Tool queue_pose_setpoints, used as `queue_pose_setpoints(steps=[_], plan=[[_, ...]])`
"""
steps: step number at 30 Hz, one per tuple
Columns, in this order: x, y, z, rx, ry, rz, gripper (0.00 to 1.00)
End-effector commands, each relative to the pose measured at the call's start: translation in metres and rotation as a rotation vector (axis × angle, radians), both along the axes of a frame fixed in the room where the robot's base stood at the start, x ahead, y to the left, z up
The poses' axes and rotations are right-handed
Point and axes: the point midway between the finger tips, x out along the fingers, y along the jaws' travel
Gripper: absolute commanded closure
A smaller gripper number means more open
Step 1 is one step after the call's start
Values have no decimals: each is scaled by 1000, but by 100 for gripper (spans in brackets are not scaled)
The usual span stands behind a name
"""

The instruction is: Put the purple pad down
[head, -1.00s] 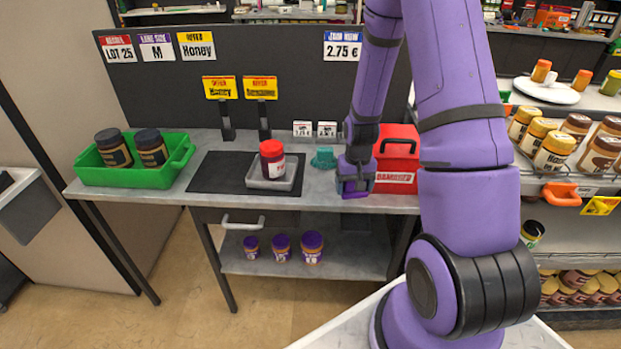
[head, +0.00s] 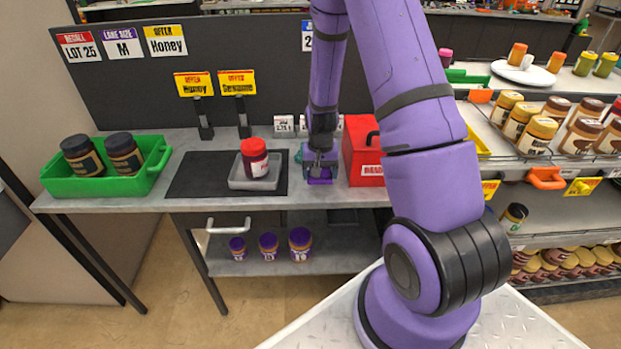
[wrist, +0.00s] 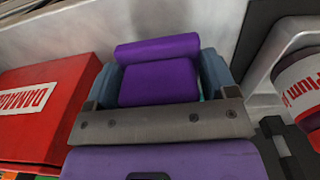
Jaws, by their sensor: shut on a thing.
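The purple pad (wrist: 158,82) is held between the two blue-grey fingers of my gripper (wrist: 158,88) in the wrist view. In the head view my gripper (head: 320,172) points down over the grey table (head: 140,203), near its front edge, between the grey tray and the red box. The pad shows there as a purple patch (head: 320,181) at the fingertips. I cannot tell whether the pad touches the tabletop.
The red box (head: 365,168) stands close on the right. The grey tray (head: 240,184) with a red-lidded jar (head: 254,158) is on the left, on a black mat (head: 195,180). A teal thing (head: 299,155) is partly hidden behind my gripper. A green crate (head: 100,185) stands farther left.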

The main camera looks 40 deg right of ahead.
Motion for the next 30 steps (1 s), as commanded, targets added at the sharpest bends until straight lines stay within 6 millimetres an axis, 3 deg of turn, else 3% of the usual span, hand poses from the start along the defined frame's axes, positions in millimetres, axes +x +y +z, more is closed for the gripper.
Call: queue_pose_setpoints(steps=[12, 18, 30], plan=[[31, 12, -7, 0, 1, 0, 59], [29, 12, -35, 1, 2, 0, 59], [29, 12, -41, 0, 0, 0, 59]])
